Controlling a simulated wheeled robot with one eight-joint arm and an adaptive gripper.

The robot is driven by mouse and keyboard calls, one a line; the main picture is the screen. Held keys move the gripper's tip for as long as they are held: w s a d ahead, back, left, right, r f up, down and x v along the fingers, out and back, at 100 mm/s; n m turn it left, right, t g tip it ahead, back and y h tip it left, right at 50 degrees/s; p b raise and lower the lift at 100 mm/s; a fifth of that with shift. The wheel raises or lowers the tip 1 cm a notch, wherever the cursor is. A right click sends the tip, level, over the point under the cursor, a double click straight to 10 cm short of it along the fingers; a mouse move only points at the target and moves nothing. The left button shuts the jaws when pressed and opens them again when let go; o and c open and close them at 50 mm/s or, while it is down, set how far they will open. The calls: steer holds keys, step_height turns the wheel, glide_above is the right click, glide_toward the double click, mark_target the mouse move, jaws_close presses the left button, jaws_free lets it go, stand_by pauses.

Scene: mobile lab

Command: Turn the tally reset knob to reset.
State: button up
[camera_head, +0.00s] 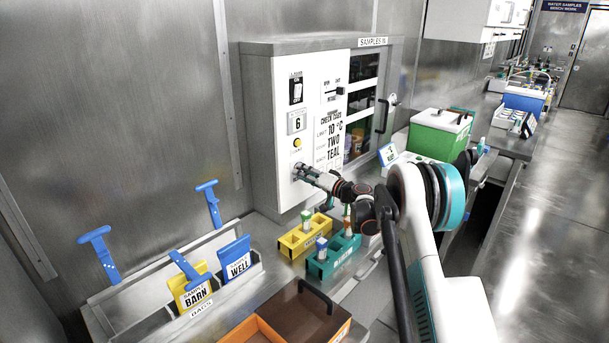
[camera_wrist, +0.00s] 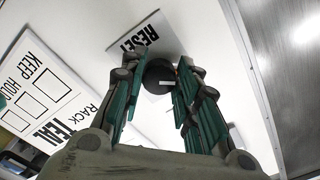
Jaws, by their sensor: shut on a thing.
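The tally reset knob (camera_wrist: 157,72) is a dark round knob with a white mark, on the white panel beneath a RESET label (camera_wrist: 139,41) in the wrist view. My gripper (camera_wrist: 161,80) is shut on the knob, with a green-padded finger on either side. In the head view my gripper (camera_head: 297,170) reaches the lower left of the white front panel (camera_head: 313,110) of the SAMPLES IN cabinet and hides the knob. The tally display (camera_head: 297,122) above it reads 6.
A yellow button (camera_head: 297,143) and a black rocker switch (camera_head: 296,91) sit above my gripper on the panel. A yellow rack (camera_head: 292,246) and a teal rack (camera_head: 322,268) with vials stand on the bench below my arm. A green box (camera_head: 437,139) stands to the right.

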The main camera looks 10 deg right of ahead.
steer(key=m+b, duration=0.1)
steer(key=m, duration=1)
steer(key=m+b, duration=0.1)
steer(key=m, duration=1)
steer(key=shift+d+r, duration=0.1)
steer(key=shift+r, duration=0.1)
steer(key=shift+m, duration=0.4)
steer(key=o, duration=1.1)
steer(key=shift+c, duration=0.2)
